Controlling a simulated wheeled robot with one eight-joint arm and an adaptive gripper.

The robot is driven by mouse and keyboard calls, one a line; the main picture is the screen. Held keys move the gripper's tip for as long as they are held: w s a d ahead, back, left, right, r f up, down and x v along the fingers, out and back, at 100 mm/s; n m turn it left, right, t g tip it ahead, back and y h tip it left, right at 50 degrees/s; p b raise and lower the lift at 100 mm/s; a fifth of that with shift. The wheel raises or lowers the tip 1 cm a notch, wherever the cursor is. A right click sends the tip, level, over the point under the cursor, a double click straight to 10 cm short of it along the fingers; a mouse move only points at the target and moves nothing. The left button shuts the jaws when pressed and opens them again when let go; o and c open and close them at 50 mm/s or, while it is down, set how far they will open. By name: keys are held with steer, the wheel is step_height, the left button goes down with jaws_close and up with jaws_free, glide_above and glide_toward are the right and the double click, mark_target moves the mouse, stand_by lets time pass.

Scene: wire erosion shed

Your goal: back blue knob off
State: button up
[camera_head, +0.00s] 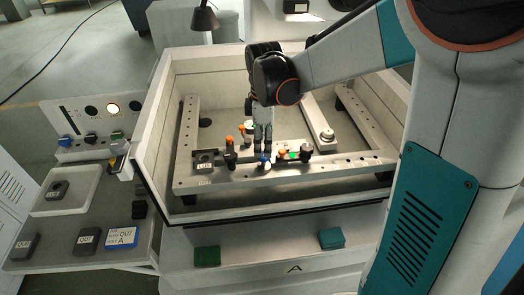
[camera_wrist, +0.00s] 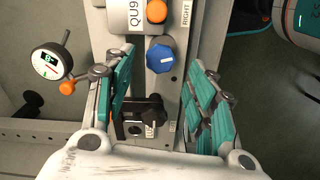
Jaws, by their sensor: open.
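A blue faceted knob (camera_wrist: 160,59) with a small pale mark sits on a grey rail, below an orange knob (camera_wrist: 157,11). In the head view a small blue knob (camera_head: 264,162) shows at the front rail, just below my gripper (camera_head: 264,148). In the wrist view my gripper (camera_wrist: 158,80) is open, its teal fingers on either side of the rail. The blue knob lies between and slightly beyond the fingertips; no contact is visible. A black knob (camera_wrist: 152,110) lies nearer the palm. Which blue knob is the back one cannot be told.
The grey-walled tank (camera_head: 160,165) surrounds the rails. Orange-topped parts (camera_head: 230,142) stand left of my gripper on the rail. A dial gauge (camera_wrist: 47,62) with an orange knob is left of the fingers.

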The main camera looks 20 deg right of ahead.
mark_target(263, 154)
steer(key=shift+f+b, duration=0.35)
steer(key=shift+f, duration=1.7)
steer(key=shift+c, duration=0.2)
steer(key=c, duration=1)
